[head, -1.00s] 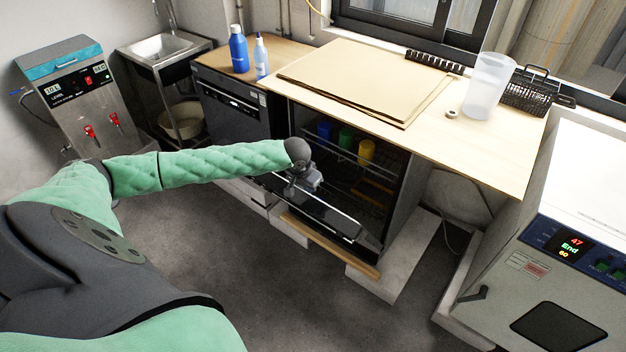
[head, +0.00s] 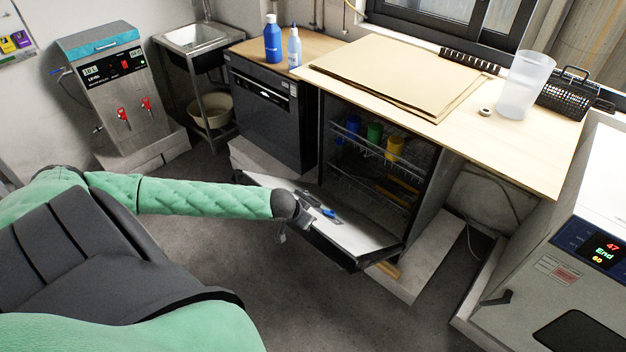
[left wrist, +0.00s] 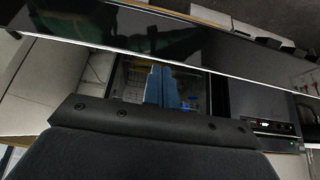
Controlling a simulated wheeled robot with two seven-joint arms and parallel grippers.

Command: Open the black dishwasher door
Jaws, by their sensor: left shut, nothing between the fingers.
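The black dishwasher door (head: 378,236) is swung far down, with its pale inner face up and a small blue part (head: 328,212) on it. The open dishwasher cavity (head: 375,165) shows wire racks holding blue, green and yellow cups. My left gripper (head: 285,232) is at the left part of the lowered door; whether it touches it is unclear. In the left wrist view its blue fingers (left wrist: 163,88) are together and empty, with a glossy black panel edge (left wrist: 160,58) crossing the view. My right gripper is not in view.
A white oven (head: 560,250) stands at the right. A water heater (head: 125,100) and sink (head: 195,38) are at the left. The grey floor (head: 330,315) before the door is clear.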

